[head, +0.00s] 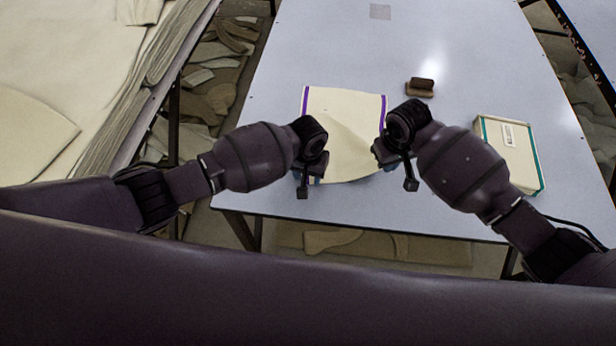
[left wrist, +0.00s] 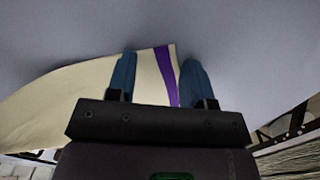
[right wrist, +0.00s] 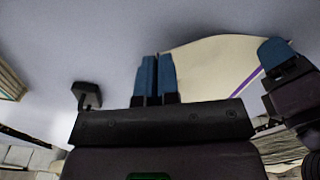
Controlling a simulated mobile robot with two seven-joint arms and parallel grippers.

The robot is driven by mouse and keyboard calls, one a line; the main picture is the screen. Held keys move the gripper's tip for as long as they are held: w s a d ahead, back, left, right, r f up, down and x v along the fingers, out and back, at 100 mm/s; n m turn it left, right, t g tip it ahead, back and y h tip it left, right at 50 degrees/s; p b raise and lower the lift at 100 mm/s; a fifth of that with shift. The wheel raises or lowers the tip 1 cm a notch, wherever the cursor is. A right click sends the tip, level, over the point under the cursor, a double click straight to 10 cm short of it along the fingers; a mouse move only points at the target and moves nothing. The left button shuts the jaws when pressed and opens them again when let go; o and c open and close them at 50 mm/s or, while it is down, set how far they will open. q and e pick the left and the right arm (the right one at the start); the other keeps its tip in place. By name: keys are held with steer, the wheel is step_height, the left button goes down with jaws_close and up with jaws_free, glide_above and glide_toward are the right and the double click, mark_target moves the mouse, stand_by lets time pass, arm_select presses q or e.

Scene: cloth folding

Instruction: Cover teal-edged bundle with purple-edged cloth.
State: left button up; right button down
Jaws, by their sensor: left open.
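The purple-edged cloth (head: 345,112) is cream with a purple band on each side. It lies near the table's front, creased toward its right front corner. My left gripper (head: 311,176) is open at its left front corner. In the left wrist view, the purple band (left wrist: 165,66) lies between the parted fingers (left wrist: 158,76). My right gripper (head: 386,157) has its fingers (right wrist: 157,76) close together at the right front corner and appears shut on the cloth (right wrist: 205,65); the pinched part is hidden. The teal-edged bundle (head: 500,158), cream with a label, lies to the right, uncovered and apart from the cloth.
A small brown block-like object (head: 420,87) lies behind, between cloth and bundle. The grey table (head: 310,45) is otherwise clear. Another table with cream sheets (head: 60,70) stands at the left.

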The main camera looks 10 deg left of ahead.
arm_select(q)
steer(key=shift+s+a+f, duration=0.1)
steer(key=shift+f, duration=0.05)
jaws_close()
stand_by(0.4)
steer(key=shift+r, duration=2.6)
